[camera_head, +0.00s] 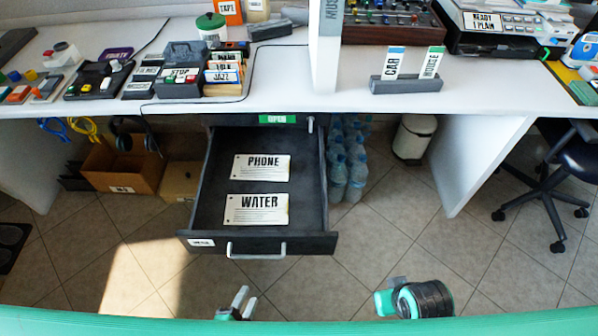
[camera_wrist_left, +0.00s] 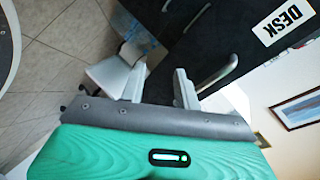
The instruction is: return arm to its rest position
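My left gripper (camera_head: 243,303) is low in the head view, below the open drawer's handle (camera_head: 256,250) and apart from it. In the left wrist view its two grey fingers (camera_wrist_left: 158,82) stand apart with nothing between them, so it is open and empty. The handle shows beyond the right finger there (camera_wrist_left: 222,74). My right arm's end (camera_head: 410,299) shows at the bottom, right of centre, as a dark cylinder with a teal part. Its fingers cannot be made out clearly.
The dark drawer (camera_head: 212,195) is pulled out under the desk (camera_head: 300,98), holding a PHONE card (camera_head: 256,172) and a WATER card (camera_head: 257,210). Bottles (camera_head: 350,165) and a bin (camera_head: 413,139) stand right of it. An office chair (camera_head: 570,160) is far right. The tiled floor (camera_head: 400,235) ahead is mostly clear.

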